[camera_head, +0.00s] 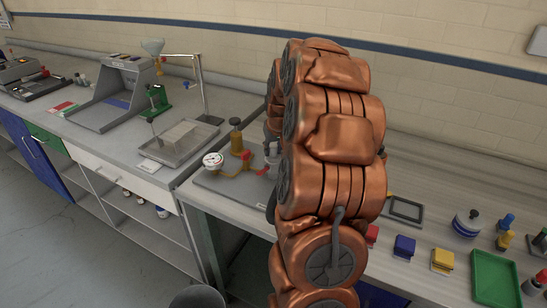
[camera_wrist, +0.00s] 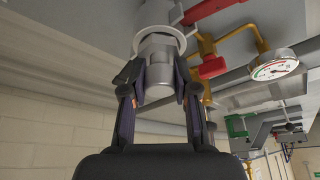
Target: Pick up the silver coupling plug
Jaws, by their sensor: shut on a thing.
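The silver coupling plug (camera_wrist: 159,68) is a short metallic cylinder with a hex part, seen between the fingers in the wrist view. My gripper (camera_wrist: 158,84) is shut on it, with one dark finger on each side. The plug's far end is at a pale round flange (camera_wrist: 171,32); I cannot tell whether it is seated there or apart. In the head view, my copper-coloured arm hides most of the gripper and plug, beside the valve rig on the bench.
Close by are a pressure gauge (camera_head: 213,160), yellow pipework and a red valve handle (camera_wrist: 212,67). A brass-coloured cylinder (camera_head: 236,138) stands behind. Right of my arm are a blue block (camera_head: 404,247), a yellow block (camera_head: 442,261) and a green tray (camera_head: 496,278).

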